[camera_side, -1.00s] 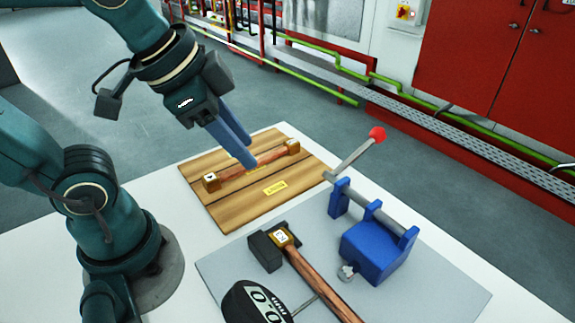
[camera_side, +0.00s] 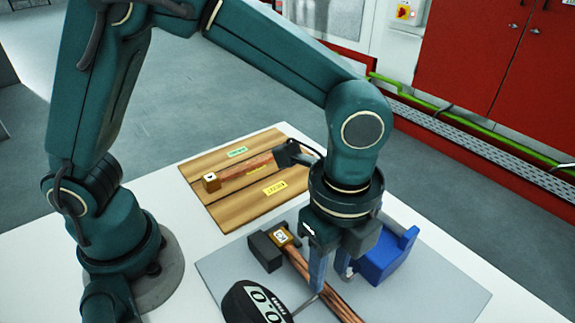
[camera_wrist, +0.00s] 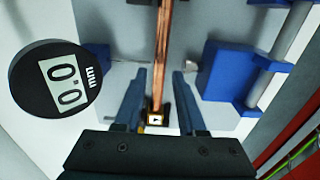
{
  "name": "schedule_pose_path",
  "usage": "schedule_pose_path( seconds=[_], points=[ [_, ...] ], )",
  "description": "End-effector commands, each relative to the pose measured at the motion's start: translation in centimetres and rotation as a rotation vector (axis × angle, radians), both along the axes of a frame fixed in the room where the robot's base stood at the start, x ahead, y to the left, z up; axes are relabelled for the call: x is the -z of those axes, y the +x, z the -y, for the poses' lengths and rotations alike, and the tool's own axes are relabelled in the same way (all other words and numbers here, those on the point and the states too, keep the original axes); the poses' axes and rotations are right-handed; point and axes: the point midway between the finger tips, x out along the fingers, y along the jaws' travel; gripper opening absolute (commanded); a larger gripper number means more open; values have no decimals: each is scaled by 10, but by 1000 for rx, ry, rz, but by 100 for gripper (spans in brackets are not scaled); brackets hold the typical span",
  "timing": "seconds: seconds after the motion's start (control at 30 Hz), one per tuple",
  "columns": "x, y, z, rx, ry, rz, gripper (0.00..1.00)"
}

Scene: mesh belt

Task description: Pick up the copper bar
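My gripper (camera_side: 331,280) is open and low over this bar. In the wrist view my gripper's fingers (camera_wrist: 160,80) stand either side of the bar (camera_wrist: 163,45), with a gap on each side. A tagged block (camera_wrist: 156,117) shows between them. I cannot tell fingertip height.
A blue vise-like fixture (camera_side: 390,255) with a grey rod (camera_wrist: 287,40) stands close right of the gripper. A round digital gauge (camera_side: 255,303) reading 0.0 stands at the left in the wrist view (camera_wrist: 30,80). White table (camera_side: 175,195) is clear beside the board.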

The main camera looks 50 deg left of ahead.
Motion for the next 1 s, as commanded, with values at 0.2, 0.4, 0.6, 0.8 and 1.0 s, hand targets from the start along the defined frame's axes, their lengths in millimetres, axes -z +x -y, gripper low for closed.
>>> schedule_pose_path(
  seconds=[0.2,0.4,0.6,0.8,1.0],
  points=[
    [29,-1,-1,-3,4,-4,39],
    [43,0,-1,-4,1,0,39],
    [44,0,-1,-4,1,1,39],
    [44,0,-1,-4,0,2,0],
    [44,0,-1,-4,0,2,0]
  ],
)
